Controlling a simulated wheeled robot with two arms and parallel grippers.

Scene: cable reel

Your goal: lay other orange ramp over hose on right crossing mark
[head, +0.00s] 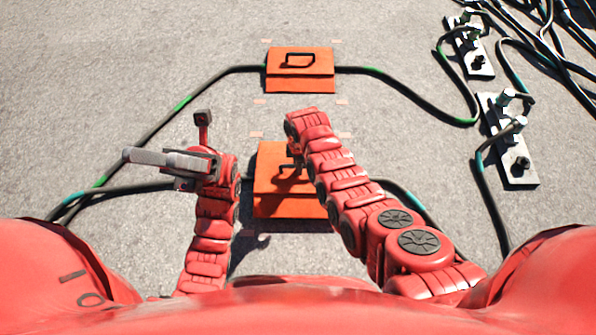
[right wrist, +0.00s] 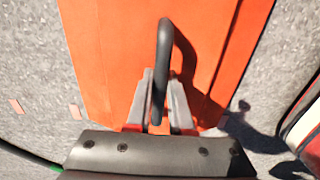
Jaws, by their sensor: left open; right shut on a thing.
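The near orange ramp (head: 268,200) lies across the near hose (head: 150,188), which shows on both sides of it; whether it rests fully on the ground I cannot tell. My right gripper (head: 293,160) is shut on its dark handle. In the right wrist view the handle (right wrist: 164,60) stands between the fingers (right wrist: 158,95) above the orange surface (right wrist: 110,50). Pale pink mark squares (head: 256,134) show near this ramp's corners. The other orange ramp (head: 300,85) sits over the far hose (head: 215,82). My left gripper (head: 160,162) is open and empty, left of the near ramp.
Grey metal plates with connectors (head: 510,140) stand at the right, with another (head: 470,45) behind. Several dark cables (head: 560,60) run at the top right. The asphalt at the left (head: 80,90) is clear. Pink squares also lie around the far ramp.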

